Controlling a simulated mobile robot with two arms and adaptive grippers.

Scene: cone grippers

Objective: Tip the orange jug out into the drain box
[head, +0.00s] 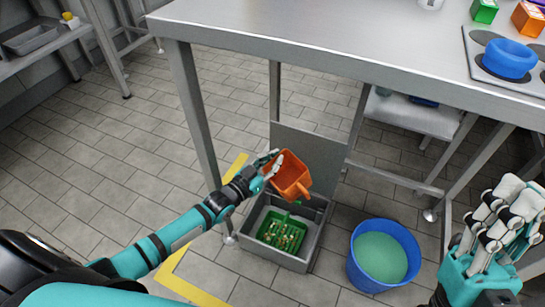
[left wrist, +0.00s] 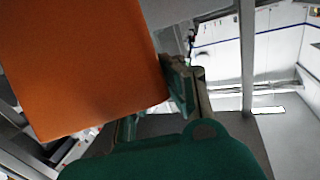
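The orange jug (head: 292,174) is tilted in the air over the grey drain box (head: 316,240). My left gripper (head: 273,165) is shut on the jug's left side. In the left wrist view the jug (left wrist: 80,65) fills the upper left, against the gripper's fingers (left wrist: 180,85). The drain box stands on the floor and holds a green perforated insert (head: 284,232) with small bits on it. I see no stream leaving the jug, and what is inside it cannot be made out. My right gripper (head: 500,212) is open and empty at the right edge.
A blue bucket (head: 356,268) with pale green contents stands right of the drain box. A steel table (head: 330,35) is above and behind, with its leg (head: 192,110) close to my left arm. A blue bowl (head: 508,58) sits on it. Yellow tape marks the floor.

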